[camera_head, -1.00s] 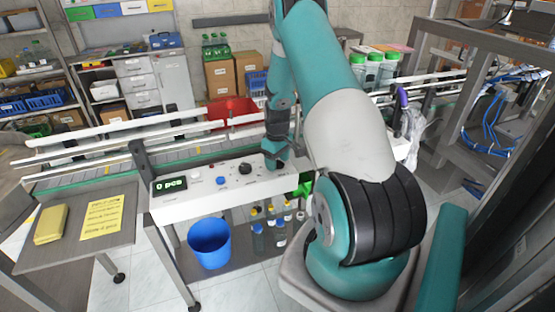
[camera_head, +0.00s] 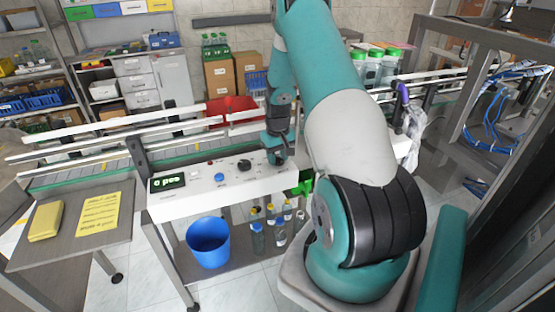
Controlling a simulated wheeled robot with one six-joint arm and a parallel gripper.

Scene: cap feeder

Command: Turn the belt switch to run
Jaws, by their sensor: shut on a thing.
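The white control panel (camera_head: 215,198) runs along the front of the conveyor and carries a display (camera_head: 167,183) reading "0 pcs". A white button, a blue button (camera_head: 219,178) and a black round knob (camera_head: 244,165) sit on its top. My gripper (camera_head: 277,161) is down at the panel's right part, just right of the black knob. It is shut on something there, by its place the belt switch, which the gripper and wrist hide. The fingertips are too small and covered to see clearly, and the switch's setting cannot be read.
The conveyor's rails (camera_head: 95,150) run behind the panel. A blue bucket (camera_head: 208,242) and several bottles stand on the shelf below. A side table (camera_head: 62,245) at left holds a yellow box (camera_head: 46,221) and a yellow sheet (camera_head: 100,213). A red bin (camera_head: 232,108) stands behind the rails.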

